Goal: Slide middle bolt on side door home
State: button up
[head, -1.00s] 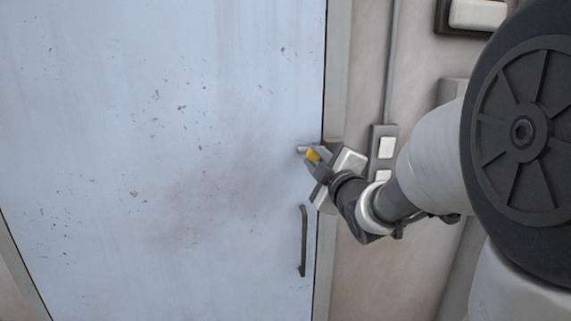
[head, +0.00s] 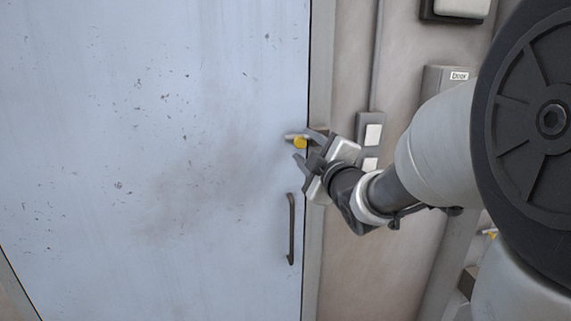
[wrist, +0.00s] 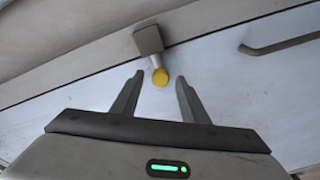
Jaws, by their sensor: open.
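The side door (head: 150,120) is pale blue, scuffed, and looks closed in its frame. The middle bolt (head: 299,142) sits at the door's right edge, a grey metal piece with a yellow knob. In the wrist view the yellow knob (wrist: 160,77) lies just beyond and between my fingertips, with a grey block (wrist: 148,40) on the frame beside it. My gripper (head: 308,147) is open in front of the bolt. It also shows in the wrist view (wrist: 157,78), with nothing held. Whether a finger touches the knob I cannot tell.
A dark pull handle (head: 291,229) is on the door below the bolt. A switch plate (head: 371,135) with pale buttons is on the wall to the right. A grey labelled box (head: 447,78) is further right. The door face on the left is clear.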

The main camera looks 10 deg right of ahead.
jog(key=s+d+b, duration=0.2)
jog(key=s+b, duration=0.4)
jog(key=s, duration=0.9)
jog(key=shift+s, duration=0.4)
jog(key=s+d+f+m+g+h, duration=0.2)
jog(key=s+f+m+g+h, duration=0.3)
jog(key=f+m, duration=0.55)
jog(key=s+a+f+m+g+y, duration=0.3)
jog(key=s+a+f+g, duration=0.4)
jog(key=s, duration=0.2)
notch_tip(320, 180, up, 13)
jog(key=p, duration=1.3)
jog(key=shift+s, duration=0.35)
